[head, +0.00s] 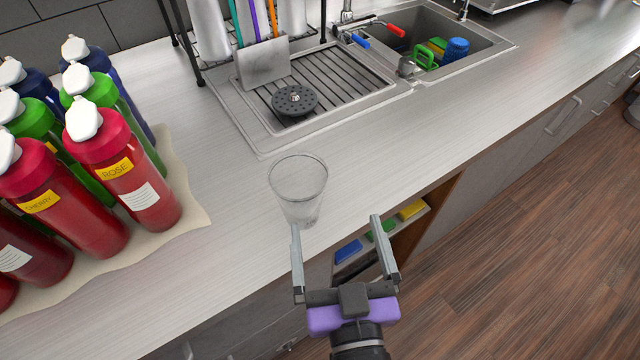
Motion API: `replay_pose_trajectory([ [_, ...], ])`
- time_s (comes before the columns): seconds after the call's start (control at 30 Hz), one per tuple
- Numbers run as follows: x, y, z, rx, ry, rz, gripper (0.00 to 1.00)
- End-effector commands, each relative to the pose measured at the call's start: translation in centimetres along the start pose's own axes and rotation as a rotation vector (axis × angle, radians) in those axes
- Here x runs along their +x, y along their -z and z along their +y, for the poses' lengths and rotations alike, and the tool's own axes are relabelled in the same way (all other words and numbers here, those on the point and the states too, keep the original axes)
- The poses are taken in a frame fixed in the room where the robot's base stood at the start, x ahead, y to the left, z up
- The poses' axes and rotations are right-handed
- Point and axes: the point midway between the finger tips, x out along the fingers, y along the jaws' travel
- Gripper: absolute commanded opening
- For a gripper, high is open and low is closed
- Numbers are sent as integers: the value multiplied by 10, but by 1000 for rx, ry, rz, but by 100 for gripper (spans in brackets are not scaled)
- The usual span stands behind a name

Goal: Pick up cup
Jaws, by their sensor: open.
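A clear, empty cup (299,188) stands upright on the grey counter near its front edge, in the middle of the head view. My gripper (336,224) is open, with its two metal fingers pointing away from me toward the counter. The left fingertip overlaps the bottom of the cup in the picture, and the right fingertip is to the right of the cup. Nothing is between the fingers. I cannot tell whether the left finger touches the cup.
Several red, green and blue bottles (128,175) stand on a beige mat (188,205) at the left. A drainboard (335,85) with a black round disc (295,100) lies behind the cup. A sink (470,40) holds coloured items. An open shelf (405,232) is below the counter.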

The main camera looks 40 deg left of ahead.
Motion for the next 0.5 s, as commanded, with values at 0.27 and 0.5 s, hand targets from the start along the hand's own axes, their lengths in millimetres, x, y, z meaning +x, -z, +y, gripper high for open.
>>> replay_pose_trajectory([
  [0.27,32,38,-43,-5,82,28,98],
  [0.5,54,41,-46,-6,85,29,98],
])
